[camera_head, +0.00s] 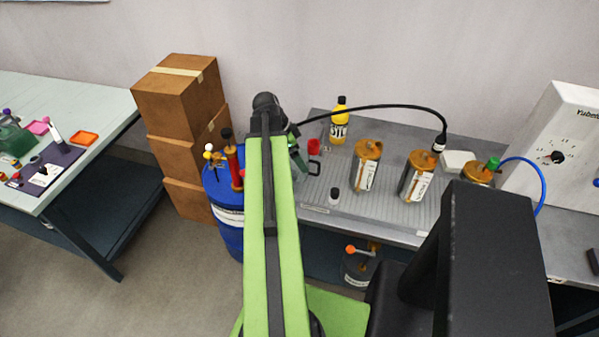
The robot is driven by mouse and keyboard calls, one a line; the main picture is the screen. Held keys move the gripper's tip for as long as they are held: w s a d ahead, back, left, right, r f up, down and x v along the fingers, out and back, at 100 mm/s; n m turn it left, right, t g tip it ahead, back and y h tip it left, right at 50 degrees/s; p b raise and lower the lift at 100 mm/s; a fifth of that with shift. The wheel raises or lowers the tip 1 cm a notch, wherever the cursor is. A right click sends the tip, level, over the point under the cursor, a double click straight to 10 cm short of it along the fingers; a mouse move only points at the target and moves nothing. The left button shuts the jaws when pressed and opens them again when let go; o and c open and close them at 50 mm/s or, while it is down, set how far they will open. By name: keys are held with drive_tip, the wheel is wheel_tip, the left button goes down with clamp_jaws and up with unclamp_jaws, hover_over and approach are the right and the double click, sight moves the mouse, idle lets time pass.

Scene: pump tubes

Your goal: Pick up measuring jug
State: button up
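A dark green shape with a loop like a handle (315,168) shows just right of my raised arm, at the left end of the grey ribbed bench top. It may be the measuring jug, but my green arm covers most of it and I cannot be sure. My arm reaches up and forward to a dark joint near the bench's left back corner. My gripper is hidden behind the arm or blends with the dark parts there. I cannot tell whether it touches anything.
A black hose (385,106) arches above. Left are a blue drum (228,222), stacked boxes (180,100) and another table (98,110).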

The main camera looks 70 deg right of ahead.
drive_tip(key=b+x, duration=0.2)
drive_tip(key=x, duration=0.1)
drive_tip(key=shift+s+f, duration=0.15)
drive_tip(key=shift+f, duration=0.2)
drive_tip(key=shift+r, duration=0.15)
drive_tip(key=c, duration=1.6)
drive_tip(key=shift+r+p, duration=0.65)
drive_tip(key=shift+p, duration=0.05)
drive_tip(key=shift+c, duration=0.2)
drive_tip(key=shift+a+r, duration=0.1)
drive_tip(key=shift+r, duration=0.2)
drive_tip(key=w+a, duration=1)
drive_tip(key=w, duration=0.4)
drive_tip(key=shift+w+a+f, duration=0.15)
drive_tip(key=shift+a+f, duration=0.1)
drive_tip(key=shift+a, duration=0.15)
